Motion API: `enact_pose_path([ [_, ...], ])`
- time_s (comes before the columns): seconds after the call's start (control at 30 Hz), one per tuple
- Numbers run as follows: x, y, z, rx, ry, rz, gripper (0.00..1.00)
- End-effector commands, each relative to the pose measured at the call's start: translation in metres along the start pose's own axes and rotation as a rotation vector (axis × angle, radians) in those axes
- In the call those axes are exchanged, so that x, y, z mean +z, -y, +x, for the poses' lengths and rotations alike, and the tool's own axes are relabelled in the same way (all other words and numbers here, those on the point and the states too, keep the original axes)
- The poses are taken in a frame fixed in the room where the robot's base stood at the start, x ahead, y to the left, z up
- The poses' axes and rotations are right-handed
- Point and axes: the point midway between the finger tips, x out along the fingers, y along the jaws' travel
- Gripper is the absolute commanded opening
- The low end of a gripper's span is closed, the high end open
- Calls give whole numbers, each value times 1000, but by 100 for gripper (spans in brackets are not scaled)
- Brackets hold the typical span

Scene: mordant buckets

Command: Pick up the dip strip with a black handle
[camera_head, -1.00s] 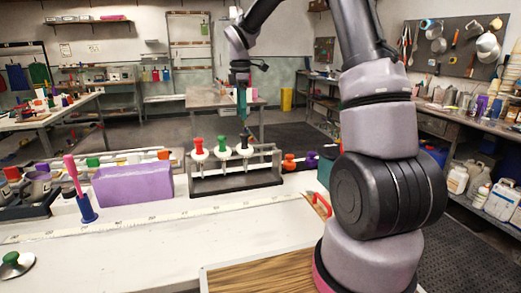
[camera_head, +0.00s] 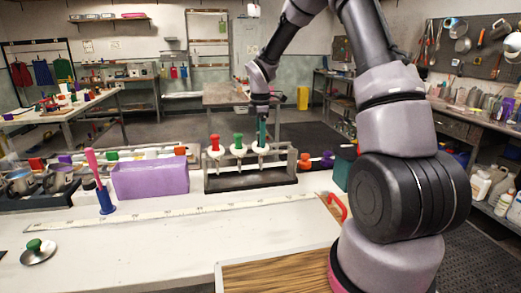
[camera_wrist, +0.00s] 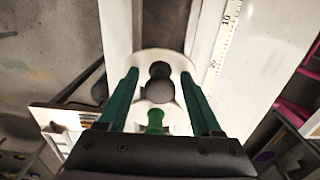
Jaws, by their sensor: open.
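A grey rack (camera_head: 235,182) on the white bench holds three upright dip strips in a row. The left one has a red handle (camera_head: 214,143) and the middle one a green handle (camera_head: 238,140). The black handle (camera_wrist: 158,84) of the right one is hidden behind my gripper (camera_head: 262,140) in the head view. In the wrist view my gripper (camera_wrist: 160,73) is open, with its teal fingers on either side of the black handle, apart from it. The green handle (camera_wrist: 155,118) also shows there, nearer the palm.
A purple block (camera_head: 150,180) and a blue holder (camera_head: 105,200) with a pink stick stand left of the rack. A measuring tape (camera_head: 180,214) lies in front. A red-handled tool (camera_head: 337,205) and a wooden board (camera_head: 275,273) lie nearer. The bench's front left is mostly clear.

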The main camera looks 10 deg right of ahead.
Motion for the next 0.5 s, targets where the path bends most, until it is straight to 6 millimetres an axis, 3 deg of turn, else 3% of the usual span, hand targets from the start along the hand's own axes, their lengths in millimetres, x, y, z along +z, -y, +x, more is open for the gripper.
enact_pose_path([
  [0.17, 0, 0, 0, 0, 0, 0, 66],
  [0.33, 0, 0, 0, 0, 0, 0, 1],
  [0.5, 0, 0, 0, 0, 0, 0, 0],
])
